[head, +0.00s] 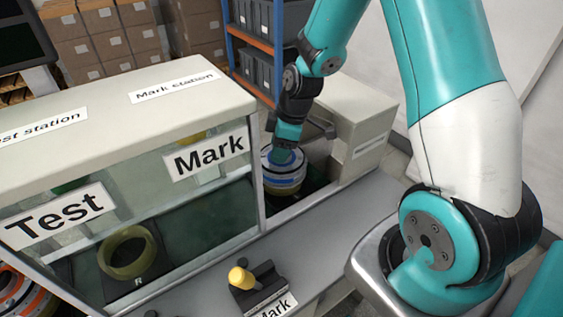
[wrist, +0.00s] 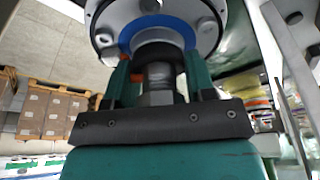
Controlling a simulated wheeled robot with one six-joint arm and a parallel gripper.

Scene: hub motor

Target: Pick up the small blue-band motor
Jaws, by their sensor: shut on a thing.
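The small blue-band motor (head: 284,182) is a round silver hub with a blue band. In the head view it is at the open right end of the mark station, below my gripper (head: 287,157). In the wrist view the motor (wrist: 207,30) fills the top, with its blue ring around a dark centre and shaft. My gripper (wrist: 158,85) is shut on the motor's central shaft. The fingertips are partly hidden by the shaft and the gripper body. I cannot tell whether the motor touches the surface under it.
The mark station (head: 160,95) with its glass front stands left of the motor. A yellow-knobbed lever (head: 241,278) is on the front ledge. A yellow-green ring fixture (head: 127,252) marked R sits behind the glass. A grey-white machine housing (head: 365,120) is close on the right. Shelving (head: 262,50) stands behind.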

